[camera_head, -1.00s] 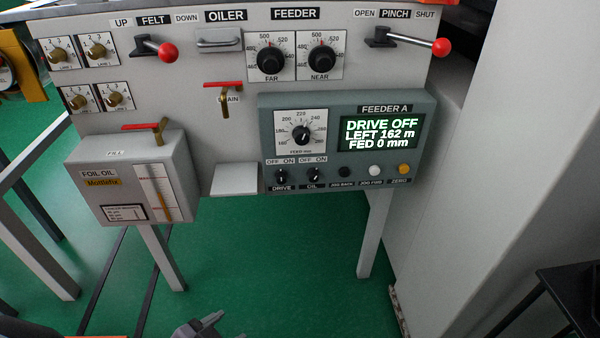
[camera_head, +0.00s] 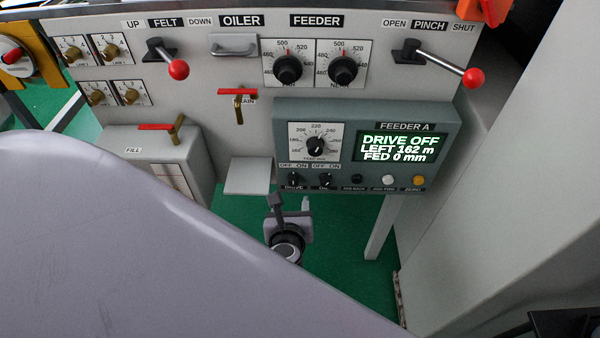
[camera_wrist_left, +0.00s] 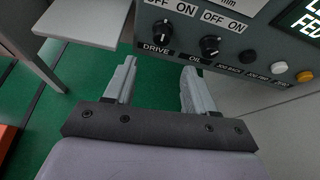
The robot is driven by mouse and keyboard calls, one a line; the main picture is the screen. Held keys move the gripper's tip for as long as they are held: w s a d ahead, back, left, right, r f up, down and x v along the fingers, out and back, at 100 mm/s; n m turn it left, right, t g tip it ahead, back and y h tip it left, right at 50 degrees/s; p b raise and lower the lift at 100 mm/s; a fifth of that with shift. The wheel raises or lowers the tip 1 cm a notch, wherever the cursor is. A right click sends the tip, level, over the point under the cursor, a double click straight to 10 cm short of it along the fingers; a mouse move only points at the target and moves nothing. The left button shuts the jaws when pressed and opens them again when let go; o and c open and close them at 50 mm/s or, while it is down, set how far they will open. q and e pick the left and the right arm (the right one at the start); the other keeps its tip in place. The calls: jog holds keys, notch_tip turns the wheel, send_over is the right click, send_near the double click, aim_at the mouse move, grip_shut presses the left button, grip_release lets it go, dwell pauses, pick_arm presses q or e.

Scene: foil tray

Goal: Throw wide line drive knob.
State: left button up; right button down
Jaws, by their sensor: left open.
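The small black DRIVE knob (camera_head: 293,180) is at the lower left of the FEEDER A panel (camera_head: 440,120), under an OFF ON label. The panel's screen (camera_head: 402,147) reads DRIVE OFF. The knob also shows in the left wrist view (camera_wrist_left: 161,33), with its light mark pointing toward the upper left. My left gripper (camera_head: 290,203) is open and empty just below the knob, its two fingers pointing up toward the panel. In the left wrist view the gripper (camera_wrist_left: 158,68) has the knob ahead of the gap between its fingers, apart from them. My right gripper is out of view.
The OIL knob (camera_wrist_left: 209,45) sits close to the right of the DRIVE knob. A pale ledge (camera_head: 249,176) sticks out to the left of the panel. Above are the FELT lever (camera_head: 178,70) and the PINCH lever (camera_head: 472,77). The space below the panel is open.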

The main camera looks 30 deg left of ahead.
aim_at(293, 183)
pick_arm(q)
jog(key=shift+m+y, duration=0.3)
jog(key=shift+m, duration=0.1)
jog(key=x, duration=0.3)
jog(key=r+b+x, duration=0.1)
jog(key=x, duration=0.3)
jog(key=shift+w+a, duration=0.2)
jog(key=shift+w, duration=0.2)
jog(key=c, duration=1)
